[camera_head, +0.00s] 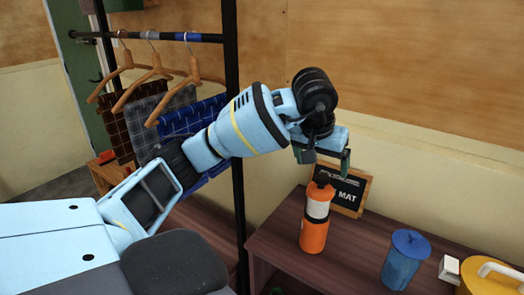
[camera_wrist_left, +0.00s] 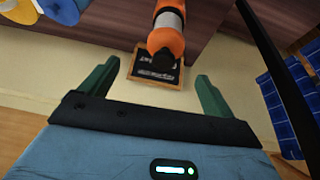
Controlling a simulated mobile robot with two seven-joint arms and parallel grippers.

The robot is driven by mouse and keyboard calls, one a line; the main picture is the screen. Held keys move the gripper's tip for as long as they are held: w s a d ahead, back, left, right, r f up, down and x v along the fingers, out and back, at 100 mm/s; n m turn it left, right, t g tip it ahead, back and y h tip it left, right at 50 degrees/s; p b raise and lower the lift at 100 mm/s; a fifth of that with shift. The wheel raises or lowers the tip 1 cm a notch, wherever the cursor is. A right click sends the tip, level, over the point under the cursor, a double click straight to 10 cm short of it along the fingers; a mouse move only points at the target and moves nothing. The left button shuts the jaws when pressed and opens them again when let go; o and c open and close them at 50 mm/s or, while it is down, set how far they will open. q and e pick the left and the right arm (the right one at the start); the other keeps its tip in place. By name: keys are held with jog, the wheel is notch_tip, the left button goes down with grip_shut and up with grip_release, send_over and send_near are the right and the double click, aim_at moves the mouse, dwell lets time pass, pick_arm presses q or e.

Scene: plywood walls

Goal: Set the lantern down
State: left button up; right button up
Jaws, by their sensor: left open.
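The lantern (camera_head: 314,232), orange with a pale middle band and a dark cap, stands upright on the dark wooden table (camera_head: 345,262). My left gripper (camera_head: 326,158) is above the lantern's top, with its green fingers apart and nothing between them. In the left wrist view the lantern (camera_wrist_left: 167,38) shows beyond the open fingers, apart from them. My right gripper is not in view.
A small framed sign (camera_head: 349,191) stands behind the lantern by the wall. A blue lidded canister (camera_head: 405,262), a small white block (camera_head: 449,268) and a yellow pot (camera_head: 487,278) stand to the right. A clothes rack (camera_head: 236,120) with hangers is at left.

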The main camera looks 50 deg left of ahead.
pick_arm(q)
jog(key=s+d+f+n+g+h, duration=0.4)
jog(key=d+f+h, duration=0.55)
jog(key=d, duration=0.75)
jog(key=s+d+f+n+t+h, duration=0.3)
jog(key=s+d+n+h, duration=0.6)
jog(key=n, duration=0.6)
jog(key=a+f+n+t+y, duration=0.35)
jog(key=f+n+t, duration=0.3)
jog(key=n, duration=0.85)
jog(key=a+f+n+t+y, duration=0.3)
jog(key=f+n+t+y, duration=0.3)
jog(key=n, duration=0.9)
jog(key=s+a+f+n+g+y, duration=0.3)
jog(key=s+f+n, duration=0.6)
jog(key=s, duration=0.1)
jog(key=s+a+f+n+g+y, duration=0.3)
jog(key=s+f+n+g, duration=0.1)
jog(key=s+f+n, duration=0.5)
jog(key=shift+s+a+f, duration=0.3)
jog(key=shift+s+f, duration=0.3)
jog(key=shift+s, duration=0.65)
